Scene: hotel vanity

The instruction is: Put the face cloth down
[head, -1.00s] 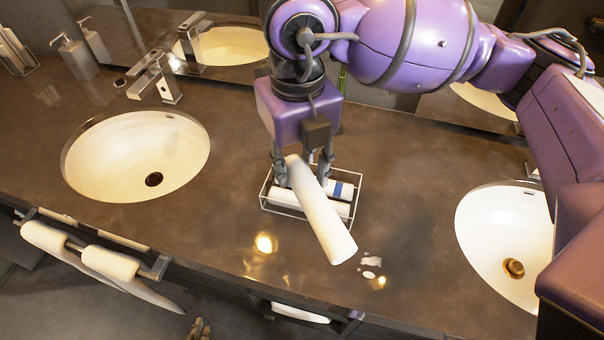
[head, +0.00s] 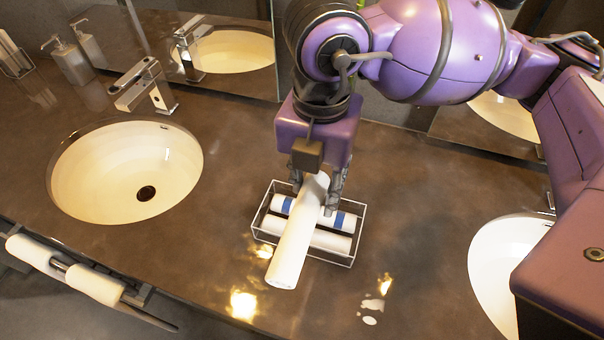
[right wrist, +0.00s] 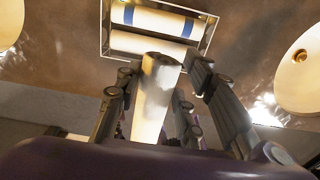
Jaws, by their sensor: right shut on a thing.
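The face cloth (head: 293,249) is a white roll. My right gripper (head: 318,195) is shut on it near its far end, and its near end sticks out toward the counter's front edge. The roll is tilted and crosses over a wire basket (head: 350,253); I cannot tell whether it touches the basket. In the right wrist view the face cloth (right wrist: 155,100) sits between the fingers (right wrist: 158,105), with the basket (right wrist: 208,38) beyond it. My left gripper is not in view.
The basket holds white rolls, one with blue bands (head: 342,219). Sinks lie left (head: 90,175) and right (head: 490,270). White spots (head: 371,306) mark the counter near its front. Rolled towels (head: 95,285) hang on a front rail. Counter between left sink and basket is clear.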

